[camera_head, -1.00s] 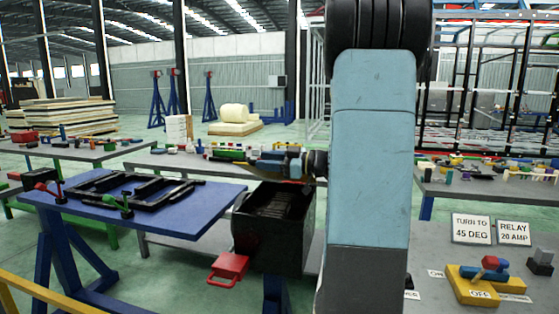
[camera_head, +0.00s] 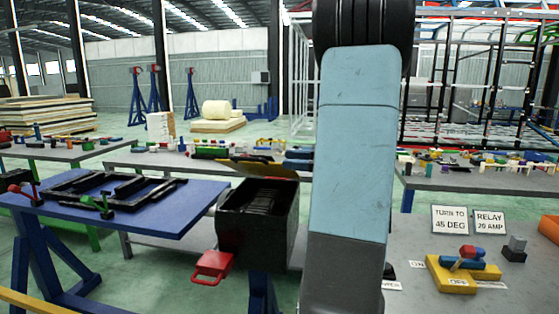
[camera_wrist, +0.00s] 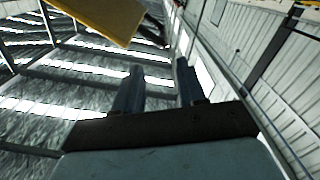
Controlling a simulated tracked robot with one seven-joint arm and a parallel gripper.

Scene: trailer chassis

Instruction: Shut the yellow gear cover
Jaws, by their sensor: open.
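The yellow gear cover (camera_head: 250,164) shows in the head view as a thin, tilted plate above the dark box (camera_head: 257,225), whose ribbed inside is exposed. In the wrist view, a yellow plate (camera_wrist: 105,18), likely the cover, crosses the top left, beyond the fingertips and apart from them. My gripper (camera_wrist: 158,70) is open there, with nothing between its two dark fingers. In the head view, only a bluish part of my gripper (camera_head: 298,156) shows beside the cover's right end; my arm hides the rest.
A red handle (camera_head: 213,266) sticks out at the box's lower left. At the right, a grey bench holds signs (camera_head: 449,220) and a yellow switch block (camera_head: 450,278). Parts tables stand behind.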

